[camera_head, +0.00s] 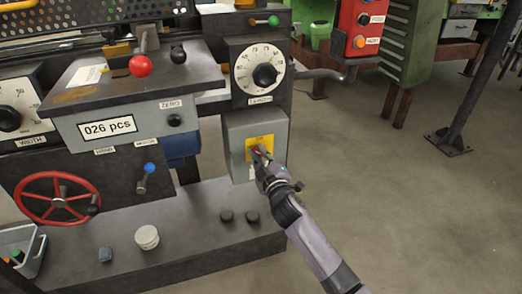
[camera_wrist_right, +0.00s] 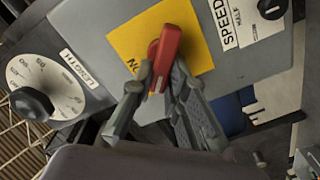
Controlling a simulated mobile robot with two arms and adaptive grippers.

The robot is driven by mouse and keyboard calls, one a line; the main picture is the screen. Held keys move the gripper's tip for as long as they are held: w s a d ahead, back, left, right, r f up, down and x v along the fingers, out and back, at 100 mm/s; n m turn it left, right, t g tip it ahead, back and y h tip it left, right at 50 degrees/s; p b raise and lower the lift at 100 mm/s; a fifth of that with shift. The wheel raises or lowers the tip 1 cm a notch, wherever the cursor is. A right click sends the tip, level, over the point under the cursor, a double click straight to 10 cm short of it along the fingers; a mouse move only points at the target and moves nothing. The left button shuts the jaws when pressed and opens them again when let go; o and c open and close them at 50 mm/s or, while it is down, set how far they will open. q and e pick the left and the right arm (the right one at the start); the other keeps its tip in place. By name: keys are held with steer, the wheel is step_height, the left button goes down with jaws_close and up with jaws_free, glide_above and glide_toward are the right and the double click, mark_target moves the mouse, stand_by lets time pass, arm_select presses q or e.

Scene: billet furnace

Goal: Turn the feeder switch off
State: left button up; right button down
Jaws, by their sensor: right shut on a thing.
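The feeder switch is a red handle (camera_wrist_right: 166,55) on a yellow plate (camera_wrist_right: 125,38), fixed to the front of a grey box (camera_head: 238,130). In the head view the yellow plate (camera_head: 252,144) shows, with the red handle mostly behind my gripper. My right gripper (camera_head: 262,158) is at the switch, its arm coming in from the lower right. In the wrist view its fingers (camera_wrist_right: 162,82) are closed on the near end of the red handle. Lettering on the plate is partly hidden by a finger. My left gripper is not in view.
The LENGTH dial (camera_head: 265,75) sits above the switch box. A red ball knob (camera_head: 140,65), a grey counter panel (camera_head: 107,127) and a red handwheel (camera_head: 57,198) are to the left. Small knobs and a white cap (camera_head: 147,237) sit on the lower ledge. The floor (camera_head: 400,200) at right is clear.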

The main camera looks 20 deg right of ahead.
steer(key=n, duration=0.3)
steer(key=shift+a+f+n+p, duration=0.2)
steer(key=shift+n+p, duration=0.1)
steer(key=shift+n, duration=0.1)
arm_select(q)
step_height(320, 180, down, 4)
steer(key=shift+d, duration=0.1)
arm_select(e)
steer(key=n, duration=0.4)
steer(key=shift+f, duration=0.3)
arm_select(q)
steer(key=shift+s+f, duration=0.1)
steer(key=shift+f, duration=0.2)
arm_select(e)
steer(key=shift+n, duration=0.3)
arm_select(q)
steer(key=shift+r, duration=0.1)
arm_select(e)
steer(key=c, duration=1.6)
jaws_free()
steer(key=shift+f, duration=0.1)
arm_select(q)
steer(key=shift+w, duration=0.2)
